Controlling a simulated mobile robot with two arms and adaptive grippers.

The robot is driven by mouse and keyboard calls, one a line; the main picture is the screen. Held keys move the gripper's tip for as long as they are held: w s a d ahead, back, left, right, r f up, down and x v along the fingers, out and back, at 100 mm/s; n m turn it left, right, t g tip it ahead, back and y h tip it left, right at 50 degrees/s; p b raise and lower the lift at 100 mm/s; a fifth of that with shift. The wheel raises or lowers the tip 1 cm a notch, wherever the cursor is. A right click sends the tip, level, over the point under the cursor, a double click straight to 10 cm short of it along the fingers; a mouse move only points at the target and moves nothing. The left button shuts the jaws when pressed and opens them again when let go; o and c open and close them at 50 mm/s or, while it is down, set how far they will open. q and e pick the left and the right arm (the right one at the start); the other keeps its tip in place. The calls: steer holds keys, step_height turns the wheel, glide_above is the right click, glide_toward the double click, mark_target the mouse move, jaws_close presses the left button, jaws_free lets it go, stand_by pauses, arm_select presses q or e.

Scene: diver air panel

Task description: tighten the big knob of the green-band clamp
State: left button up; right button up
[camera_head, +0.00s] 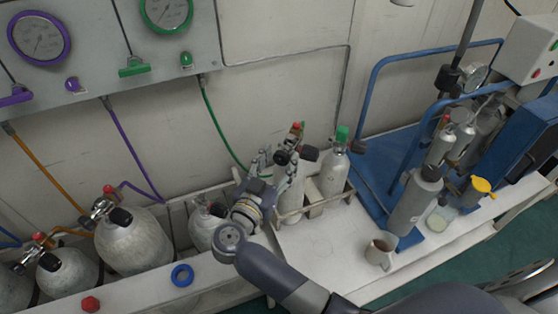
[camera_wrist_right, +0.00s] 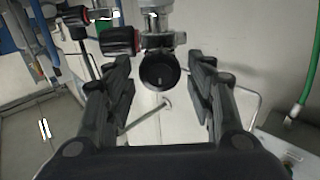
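The clamp (camera_wrist_right: 163,40) is a grey metal yoke with a big round black knob (camera_wrist_right: 160,71) that faces the right wrist camera. Its green band cannot be made out. In the head view, the green hose (camera_head: 218,125) runs down behind my gripper toward this clamp. My right gripper (camera_wrist_right: 160,88) is open, with one dark finger on each side of the knob and gaps on both sides. In the head view, my right gripper (camera_head: 266,168) is at the cylinder tops and hides part of the clamp. My left gripper is not in view.
Black handles with red rings (camera_wrist_right: 121,41) sit close to the left finger. A green-topped cylinder (camera_head: 333,172) stands in the rack to the right. Grey cylinders (camera_head: 133,238) stand at left.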

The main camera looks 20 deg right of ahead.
steer(key=c, duration=0.7)
steer(key=shift+o, duration=0.2)
steer(key=shift+m+p, duration=0.55)
steer(key=shift+m, duration=0.15)
steer(key=shift+f+m, duration=0.1)
steer(key=shift+m, duration=0.6)
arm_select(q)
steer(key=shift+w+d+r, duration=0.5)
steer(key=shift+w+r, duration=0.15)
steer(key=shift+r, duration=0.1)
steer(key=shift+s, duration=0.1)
arm_select(e)
steer(key=shift+d, duration=0.1)
steer(key=o, duration=1)
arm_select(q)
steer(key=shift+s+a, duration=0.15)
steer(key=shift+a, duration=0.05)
arm_select(e)
steer(key=shift+o, duration=0.2)
